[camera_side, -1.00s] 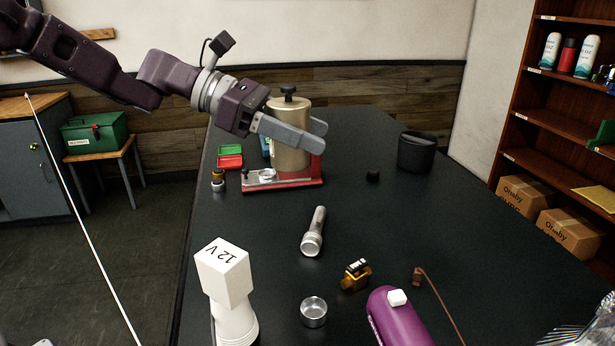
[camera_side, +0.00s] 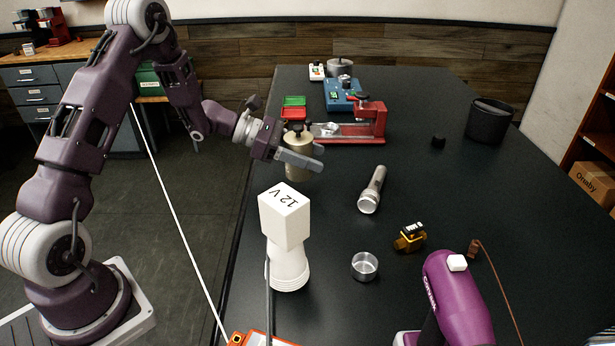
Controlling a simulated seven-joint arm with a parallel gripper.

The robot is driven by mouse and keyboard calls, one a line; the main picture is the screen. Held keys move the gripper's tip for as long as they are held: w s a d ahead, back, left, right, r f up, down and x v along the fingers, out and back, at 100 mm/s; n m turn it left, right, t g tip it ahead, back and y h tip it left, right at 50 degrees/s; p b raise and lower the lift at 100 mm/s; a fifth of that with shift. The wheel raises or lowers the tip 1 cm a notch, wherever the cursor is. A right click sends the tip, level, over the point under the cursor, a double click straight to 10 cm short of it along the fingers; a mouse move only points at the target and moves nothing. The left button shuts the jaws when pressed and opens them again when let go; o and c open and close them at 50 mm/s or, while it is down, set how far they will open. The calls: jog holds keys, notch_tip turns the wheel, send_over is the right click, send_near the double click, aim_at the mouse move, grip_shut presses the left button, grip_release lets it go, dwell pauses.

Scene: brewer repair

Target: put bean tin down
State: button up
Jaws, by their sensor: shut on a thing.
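The bean tin (camera_side: 297,169) is a brass-coloured cylinder with a pale lid and a dark knob (camera_side: 297,126). It is upright near the left edge of the dark table. My gripper (camera_side: 308,161) is shut on it, with the grey fingers around its body and hiding part of it. I cannot tell whether the tin's base touches the tabletop (camera_side: 340,262). The tin stands in front of and left of a red machine (camera_side: 372,126) with a silver deck.
A flashlight (camera_side: 372,190) lies to the right. Green and red trays (camera_side: 293,113) are behind. A dark bin (camera_side: 489,122) stands far right.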

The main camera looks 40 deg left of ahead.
aim_at(311, 172)
jog(key=shift+f, duration=2.2)
jog(key=shift+f, duration=0.15)
jog(key=o, duration=1.6)
jog(key=shift+c, duration=0.2)
